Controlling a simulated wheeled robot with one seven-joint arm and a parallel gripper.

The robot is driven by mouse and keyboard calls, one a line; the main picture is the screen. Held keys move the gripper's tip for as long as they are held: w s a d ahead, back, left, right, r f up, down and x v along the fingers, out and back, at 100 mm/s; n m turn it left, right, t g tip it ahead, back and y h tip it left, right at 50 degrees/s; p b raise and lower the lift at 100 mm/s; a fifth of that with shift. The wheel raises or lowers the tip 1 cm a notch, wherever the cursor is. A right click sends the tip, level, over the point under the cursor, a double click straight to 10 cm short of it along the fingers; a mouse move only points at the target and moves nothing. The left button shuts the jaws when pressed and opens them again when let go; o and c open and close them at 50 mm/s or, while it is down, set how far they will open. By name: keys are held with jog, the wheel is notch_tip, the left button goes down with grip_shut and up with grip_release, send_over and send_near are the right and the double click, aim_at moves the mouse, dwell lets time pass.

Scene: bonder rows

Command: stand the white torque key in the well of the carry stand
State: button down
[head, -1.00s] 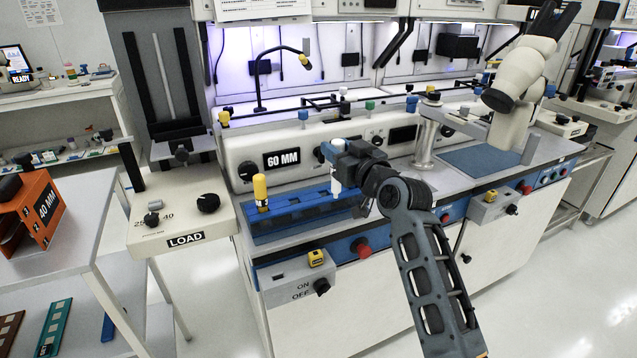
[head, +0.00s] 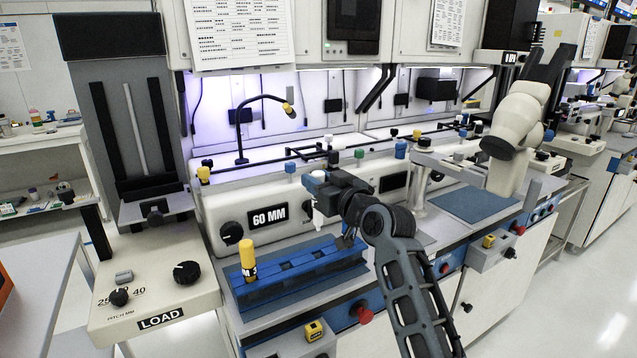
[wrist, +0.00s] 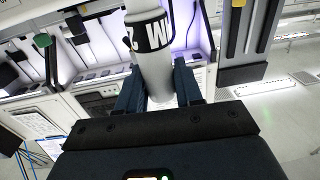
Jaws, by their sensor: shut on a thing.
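The white torque key (head: 318,217) is held upright in my gripper (head: 322,196), its lower end above the blue rack. In the wrist view the key (wrist: 150,45) stands between the two dark blue fingers (wrist: 160,88), which close on its sides. A black band with white lettering runs round it. A yellow key (head: 248,262) stands upright in the left end of the long blue rack (head: 300,268) on the bench.
A panel marked 60 MM (head: 267,217) rises behind the rack. A cream unit marked LOAD (head: 160,318) with black knobs stands left. A pale robot arm (head: 515,120) stands at the right beside a blue-grey mat (head: 475,204). Floor shows at right front.

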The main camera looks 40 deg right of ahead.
jog(key=b, duration=0.6)
send_over(319, 228)
jog(key=shift+w+f, duration=0.1)
jog(key=shift+f, duration=3.4)
jog(key=shift+f+b, duration=2.1)
jog(key=shift+f, duration=0.2)
jog(key=c, duration=0.7)
grip_release()
jog(key=shift+o, duration=0.2)
